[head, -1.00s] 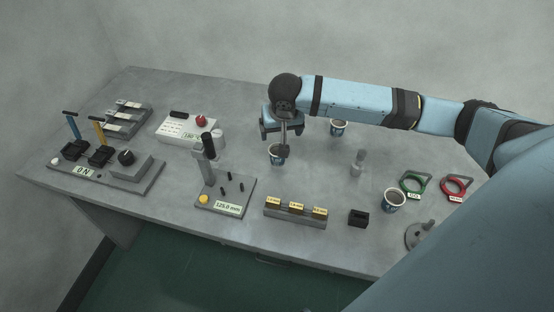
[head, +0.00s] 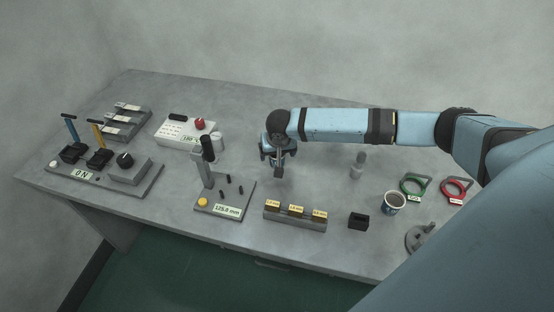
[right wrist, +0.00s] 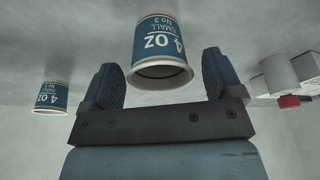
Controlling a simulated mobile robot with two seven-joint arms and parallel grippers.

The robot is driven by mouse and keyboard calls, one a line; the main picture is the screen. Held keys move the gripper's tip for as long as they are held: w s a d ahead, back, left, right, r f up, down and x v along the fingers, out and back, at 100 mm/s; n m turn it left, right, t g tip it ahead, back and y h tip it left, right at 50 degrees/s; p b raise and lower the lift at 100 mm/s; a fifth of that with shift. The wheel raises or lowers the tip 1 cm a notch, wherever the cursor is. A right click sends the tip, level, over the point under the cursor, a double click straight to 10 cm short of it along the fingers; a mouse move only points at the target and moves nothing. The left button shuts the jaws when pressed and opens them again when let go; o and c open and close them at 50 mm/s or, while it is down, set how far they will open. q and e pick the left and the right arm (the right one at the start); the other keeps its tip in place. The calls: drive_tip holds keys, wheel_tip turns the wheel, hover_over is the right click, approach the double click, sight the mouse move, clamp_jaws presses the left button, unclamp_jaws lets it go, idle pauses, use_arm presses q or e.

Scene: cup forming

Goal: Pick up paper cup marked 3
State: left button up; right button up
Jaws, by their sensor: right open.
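The paper cup marked No 3 (right wrist: 160,48) is white with a blue band and appears upside down in the right wrist view. It sits between the two open fingers of my right gripper (right wrist: 163,78), with visible gaps on both sides. In the head view my right gripper (head: 278,162) is low over the middle of the table and hides this cup. My left gripper is not in view.
Another cup, seemingly marked No 1 (right wrist: 50,97), stands apart in the wrist view. A cup (head: 394,201) stands at the table's right, near green (head: 414,188) and red rings (head: 456,190). A gauge stand (head: 222,200) and a block rack (head: 295,214) are near my gripper.

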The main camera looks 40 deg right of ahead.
drive_tip(key=shift+f, duration=0.15)
drive_tip(key=c, duration=1)
